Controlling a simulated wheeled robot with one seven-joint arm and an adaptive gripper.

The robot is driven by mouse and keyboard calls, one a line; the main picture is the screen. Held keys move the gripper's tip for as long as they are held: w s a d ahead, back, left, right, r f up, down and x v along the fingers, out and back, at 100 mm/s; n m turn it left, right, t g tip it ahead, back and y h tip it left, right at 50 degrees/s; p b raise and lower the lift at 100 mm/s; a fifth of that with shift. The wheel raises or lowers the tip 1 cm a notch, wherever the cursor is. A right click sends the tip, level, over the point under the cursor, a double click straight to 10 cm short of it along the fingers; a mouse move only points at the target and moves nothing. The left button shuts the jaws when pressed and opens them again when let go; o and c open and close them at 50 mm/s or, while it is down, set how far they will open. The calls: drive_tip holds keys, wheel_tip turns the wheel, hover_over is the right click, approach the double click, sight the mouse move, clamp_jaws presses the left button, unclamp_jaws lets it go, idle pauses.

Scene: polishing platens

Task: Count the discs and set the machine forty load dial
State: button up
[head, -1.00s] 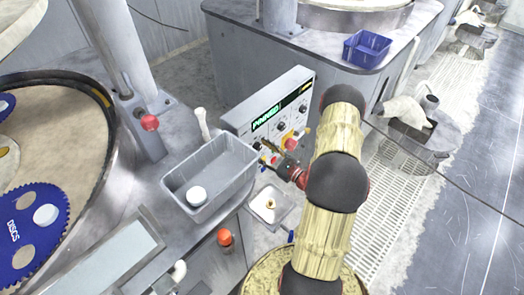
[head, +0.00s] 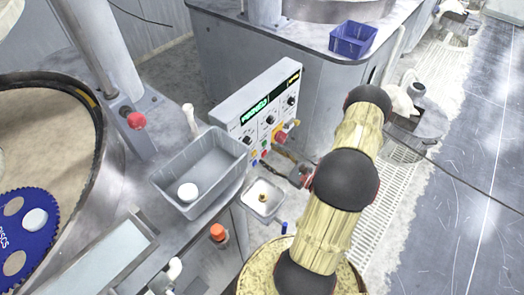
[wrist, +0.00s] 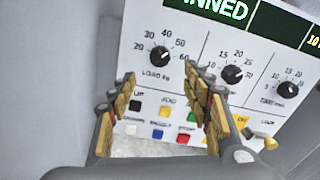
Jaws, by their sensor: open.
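The control panel (head: 262,108) stands behind the grey tray, its green display partly reading "NNED" in the wrist view. The load dial (wrist: 160,54) is a black knob with a scale from 20 to 60; its pointer setting is too small to tell. My gripper (wrist: 162,90) is open and empty, its fingertips in front of the panel just below the load dial, one on each side. One white disc (head: 187,191) lies in the grey tray (head: 222,184). Another white disc (head: 35,219) sits in the blue carrier (head: 28,246), which also has empty holes and is cut by the frame edge.
Two more dials (wrist: 232,74) (wrist: 288,89) sit right of the load dial, with several coloured buttons (wrist: 160,132) below. A small tray (head: 262,199) holds a brass-coloured piece. A red knob (head: 136,120) and an orange knob (head: 217,231) stick up nearby. A blue bin (head: 352,39) stands behind.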

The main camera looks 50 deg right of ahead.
drive_tip(key=shift+s, duration=1)
drive_tip(key=shift+d, duration=0.1)
